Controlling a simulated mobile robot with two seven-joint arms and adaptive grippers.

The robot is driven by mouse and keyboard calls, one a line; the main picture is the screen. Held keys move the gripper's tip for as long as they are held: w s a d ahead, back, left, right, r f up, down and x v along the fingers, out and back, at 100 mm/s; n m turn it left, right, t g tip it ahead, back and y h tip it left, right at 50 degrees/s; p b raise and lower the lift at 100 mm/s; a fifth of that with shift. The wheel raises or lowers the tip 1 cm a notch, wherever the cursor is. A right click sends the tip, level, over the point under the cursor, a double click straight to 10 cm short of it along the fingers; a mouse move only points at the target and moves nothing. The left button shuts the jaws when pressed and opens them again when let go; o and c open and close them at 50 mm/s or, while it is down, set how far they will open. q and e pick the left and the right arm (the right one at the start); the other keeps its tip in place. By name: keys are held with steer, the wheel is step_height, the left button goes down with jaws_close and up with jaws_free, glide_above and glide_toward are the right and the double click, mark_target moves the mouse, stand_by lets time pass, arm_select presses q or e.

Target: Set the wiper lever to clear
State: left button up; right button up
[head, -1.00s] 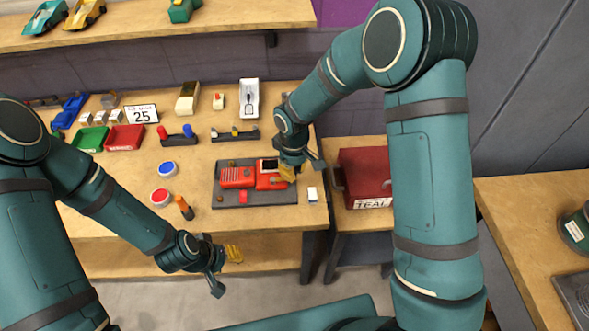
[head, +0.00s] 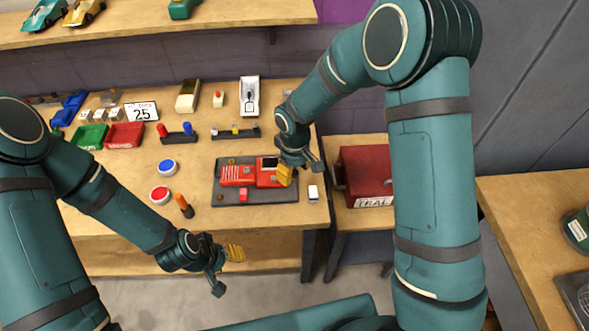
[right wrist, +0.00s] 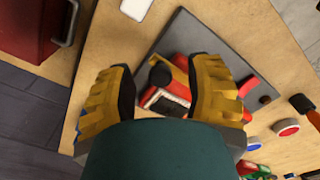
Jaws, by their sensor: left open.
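A red toy car (head: 238,175) lies on a dark grey mat (head: 290,196) on the workbench. In the right wrist view the car's white-rimmed dark window (right wrist: 166,103) shows between my right fingers, with a dark round part (right wrist: 160,76) and a thin yellow bar (right wrist: 181,70) beside it. I cannot tell for certain which part is the wiper lever. My right gripper (head: 286,175) is at the car's right end; its yellow fingers (right wrist: 158,95) stand apart, and contact is unclear. My left gripper (head: 236,253) is open and empty, in front of the bench edge.
A small red block (head: 243,195) lies on the mat. A white block (head: 313,192) is right of it. A red toolbox (head: 366,175) stands further right. Red and blue buttons (head: 160,195) and an orange-handled tool (head: 184,206) lie left.

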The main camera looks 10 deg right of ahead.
mark_target(295, 172)
step_height(295, 172, up, 12)
stand_by(0.7)
stand_by(0.4)
